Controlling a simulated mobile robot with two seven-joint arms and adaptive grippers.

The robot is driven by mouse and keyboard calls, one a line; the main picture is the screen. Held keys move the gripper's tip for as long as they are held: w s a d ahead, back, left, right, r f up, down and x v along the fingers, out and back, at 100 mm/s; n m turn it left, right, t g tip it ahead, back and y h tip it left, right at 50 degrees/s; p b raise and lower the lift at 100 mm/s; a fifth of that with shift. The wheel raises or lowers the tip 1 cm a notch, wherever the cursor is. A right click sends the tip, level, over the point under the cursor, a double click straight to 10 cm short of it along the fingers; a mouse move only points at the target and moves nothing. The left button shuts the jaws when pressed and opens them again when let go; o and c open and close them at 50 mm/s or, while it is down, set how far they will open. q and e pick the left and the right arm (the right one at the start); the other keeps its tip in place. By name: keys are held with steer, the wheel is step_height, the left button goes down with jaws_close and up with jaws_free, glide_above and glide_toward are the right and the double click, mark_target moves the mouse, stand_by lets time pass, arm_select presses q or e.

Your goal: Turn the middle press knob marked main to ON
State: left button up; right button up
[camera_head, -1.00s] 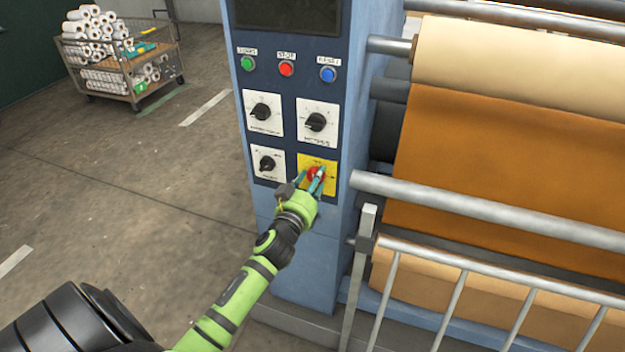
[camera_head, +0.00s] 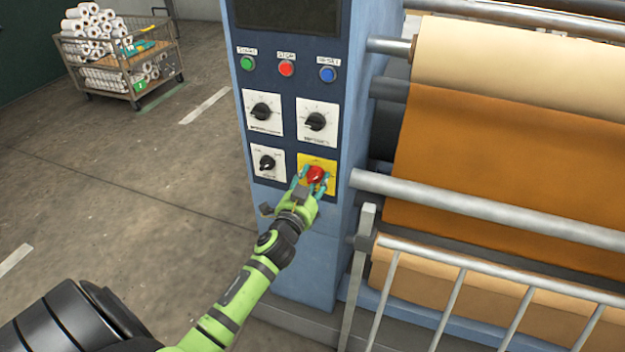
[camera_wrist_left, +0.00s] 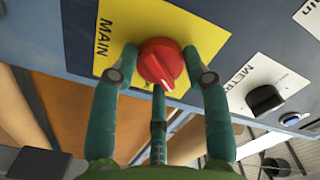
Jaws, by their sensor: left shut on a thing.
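The red main knob (camera_head: 317,174) sits on a yellow plate (camera_head: 331,186) at the lower right of the press panel. In the wrist view the red knob (camera_wrist_left: 160,62) stands beside the word MAIN on the yellow plate (camera_wrist_left: 205,40). Its white pointer mark faces the bottom of that picture. My left gripper (camera_head: 311,184) is shut on the knob, with teal fingers on either side of it. In the wrist view the left gripper (camera_wrist_left: 160,72) shows a third finger below the knob. The ON marking is not readable. My right gripper is not in view.
Three white-plated black dials (camera_head: 316,122) sit above and left of the knob. Green, red and blue buttons (camera_head: 328,74) are higher up. Metal rollers and a railing (camera_head: 500,280) stand right of the cabinet. A cart (camera_head: 120,60) stands far left; the floor between is open.

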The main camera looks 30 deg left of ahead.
arm_select(q)
steer(key=m, duration=0.3)
steer(key=r+m, duration=0.1)
steer(key=m, duration=0.1)
steer(key=shift+w+m, duration=0.15)
steer(key=shift+m, duration=0.25)
steer(key=shift+d+f+m, duration=0.1)
steer(key=shift+m, duration=1)
steer(key=shift+d+f+m, duration=0.1)
steer(key=shift+m, duration=1)
steer(key=o, duration=0.9)
steer(key=shift+o, duration=1.1)
steer(key=shift+f, duration=0.1)
steer(key=shift+d+f, duration=0.1)
steer(key=shift+d, duration=0.05)
